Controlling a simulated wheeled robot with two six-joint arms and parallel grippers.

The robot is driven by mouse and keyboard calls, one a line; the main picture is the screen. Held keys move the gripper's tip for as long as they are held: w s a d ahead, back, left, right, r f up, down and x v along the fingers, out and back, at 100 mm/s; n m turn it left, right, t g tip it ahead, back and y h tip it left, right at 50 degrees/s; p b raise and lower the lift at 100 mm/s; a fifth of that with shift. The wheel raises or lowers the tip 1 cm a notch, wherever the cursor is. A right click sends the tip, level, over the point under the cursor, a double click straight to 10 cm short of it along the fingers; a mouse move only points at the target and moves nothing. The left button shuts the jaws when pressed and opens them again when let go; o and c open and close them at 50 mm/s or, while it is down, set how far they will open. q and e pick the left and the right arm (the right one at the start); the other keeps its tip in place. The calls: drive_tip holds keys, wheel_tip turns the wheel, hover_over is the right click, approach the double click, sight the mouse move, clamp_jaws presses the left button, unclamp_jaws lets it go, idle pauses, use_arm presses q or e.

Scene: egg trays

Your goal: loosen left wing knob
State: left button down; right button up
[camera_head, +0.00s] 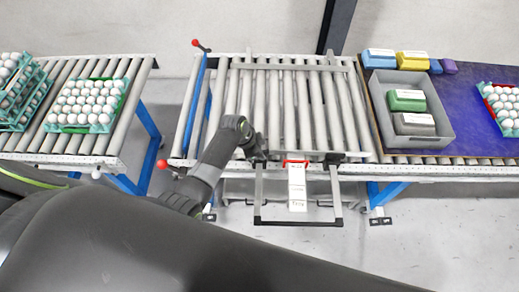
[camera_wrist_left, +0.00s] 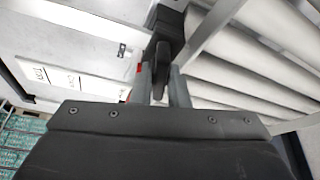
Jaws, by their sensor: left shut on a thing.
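My left gripper (camera_head: 256,151) reaches to the front edge of the middle roller conveyor, at the left end of the metal pull frame (camera_head: 300,223). In the left wrist view the two fingers of my left gripper (camera_wrist_left: 164,82) are shut on the dark left wing knob (camera_wrist_left: 162,62), one finger on each side of it. In the head view the gripper mostly hides this knob. A second black knob (camera_head: 335,158) sits at the right end of the frame, untouched. My right gripper is not in view.
A white label strip (camera_head: 297,190) with a red clip hangs inside the frame. A red-tipped lever (camera_head: 163,165) stands left of my wrist. Egg trays (camera_head: 103,128) rest on the left conveyor. A grey bin (camera_head: 440,138) with boxes stands on the right.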

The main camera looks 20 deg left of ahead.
use_arm(q)
drive_tip(key=n+t, duration=0.1)
drive_tip(key=n, duration=0.2)
drive_tip(key=shift+y, duration=0.3)
drive_tip(key=n+y, duration=0.1)
drive_tip(key=n, duration=0.2)
drive_tip(key=shift+d+n+t, duration=0.1)
drive_tip(key=shift+n+t, duration=0.2)
drive_tip(key=shift+t, duration=0.1)
drive_tip(key=n+y, duration=0.1)
drive_tip(key=n, duration=0.3)
drive_tip(key=shift+y, duration=0.4)
drive_tip(key=shift+n+y, duration=0.6)
drive_tip(key=shift+n, duration=1.1)
drive_tip(key=c, duration=1.4)
unclamp_jaws()
